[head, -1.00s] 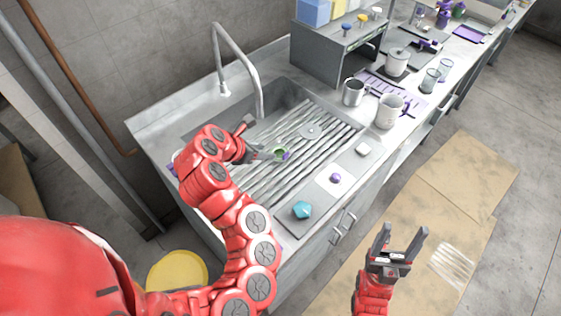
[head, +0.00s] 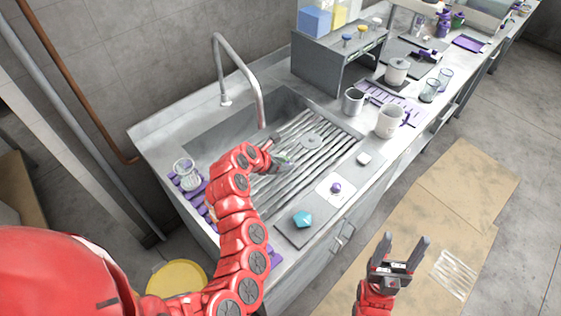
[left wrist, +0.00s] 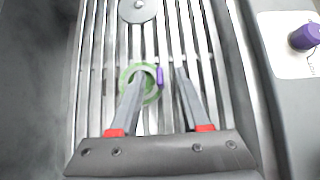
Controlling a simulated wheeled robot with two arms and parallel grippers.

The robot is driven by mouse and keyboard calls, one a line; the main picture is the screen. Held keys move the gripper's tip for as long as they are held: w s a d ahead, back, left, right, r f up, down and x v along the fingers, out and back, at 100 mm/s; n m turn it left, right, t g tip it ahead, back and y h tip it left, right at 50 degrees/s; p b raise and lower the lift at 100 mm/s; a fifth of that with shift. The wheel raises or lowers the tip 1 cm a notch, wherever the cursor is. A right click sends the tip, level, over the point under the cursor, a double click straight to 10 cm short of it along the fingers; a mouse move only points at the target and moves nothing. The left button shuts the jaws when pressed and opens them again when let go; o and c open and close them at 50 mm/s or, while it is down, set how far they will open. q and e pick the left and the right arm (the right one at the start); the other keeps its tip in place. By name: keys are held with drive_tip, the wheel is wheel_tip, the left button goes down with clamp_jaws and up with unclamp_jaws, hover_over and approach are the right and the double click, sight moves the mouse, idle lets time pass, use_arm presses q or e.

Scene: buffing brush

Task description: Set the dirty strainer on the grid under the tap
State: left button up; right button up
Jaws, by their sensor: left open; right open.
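The strainer, a small green ring with a purple handle, shows in the left wrist view (left wrist: 152,97) against the ribbed metal grid (left wrist: 105,50). Its ring is partly behind one finger, and the purple handle lies between the fingertips. My left gripper (left wrist: 160,76) is open around the handle; I cannot tell whether it touches. In the head view the gripper (head: 287,163) is low over the grid (head: 330,140) and mostly hides the strainer. The tap (head: 240,65) arches over the sink's back part. My right gripper (head: 400,242) is open and empty, out over the floor.
A round metal disc (head: 311,141) sits on the grid. A glass jar (head: 186,174) stands at the sink's left. A teal lump (head: 303,219), a purple knob (head: 336,188) and a white block (head: 364,158) are along the front edge. Two mugs stand at the right.

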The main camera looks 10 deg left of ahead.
use_arm(q)
drive_tip(key=shift+w+d+f, duration=0.15)
drive_tip(key=shift+w+f, duration=0.1)
drive_tip(key=shift+f, duration=0.15)
clamp_jaws()
drive_tip(key=shift+r, duration=0.1)
